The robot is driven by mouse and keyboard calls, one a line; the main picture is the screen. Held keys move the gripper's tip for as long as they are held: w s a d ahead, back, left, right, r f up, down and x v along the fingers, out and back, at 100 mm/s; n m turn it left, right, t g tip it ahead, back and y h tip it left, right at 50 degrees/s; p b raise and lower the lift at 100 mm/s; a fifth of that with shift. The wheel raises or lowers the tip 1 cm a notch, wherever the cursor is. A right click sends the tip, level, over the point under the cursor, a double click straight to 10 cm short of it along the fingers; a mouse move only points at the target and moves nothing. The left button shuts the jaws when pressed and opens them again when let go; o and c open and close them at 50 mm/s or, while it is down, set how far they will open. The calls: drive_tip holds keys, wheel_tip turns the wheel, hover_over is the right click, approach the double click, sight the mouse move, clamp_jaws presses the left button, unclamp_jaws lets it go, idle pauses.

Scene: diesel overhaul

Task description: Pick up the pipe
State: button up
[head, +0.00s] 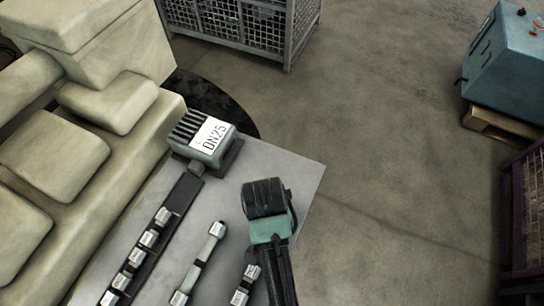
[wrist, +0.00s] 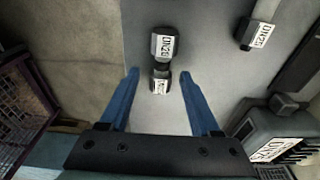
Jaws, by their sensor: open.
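A short dark pipe with silver labelled ends (wrist: 161,62) lies on the grey table in the wrist view; one label appears to read DN20. It also shows in the head view (head: 246,285), partly beside my arm. My gripper (wrist: 159,74) is open, with one blue finger on each side of the pipe's nearer end. The fingers look apart from the pipe; I cannot tell the height gap. In the head view my wrist hides the fingers. A second, longer pipe (head: 200,263) lies to the left; its end shows in the wrist view (wrist: 256,30).
A rail with several silver fittings (head: 140,250) and a grey box labelled DN25 (head: 207,137) stand on the grey table (head: 305,180). A cream machine (head: 85,130) is at left. A wire crate (head: 245,25) and a blue unit on a pallet (head: 510,65) stand beyond open floor.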

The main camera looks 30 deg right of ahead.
drive_tip(key=shift+w+d+f, duration=0.1)
drive_tip(key=shift+w+f, duration=0.05)
drive_tip(key=shift+f, duration=0.9)
drive_tip(key=shift+w+f, duration=0.15)
drive_tip(key=shift+f, duration=0.85)
clamp_jaws()
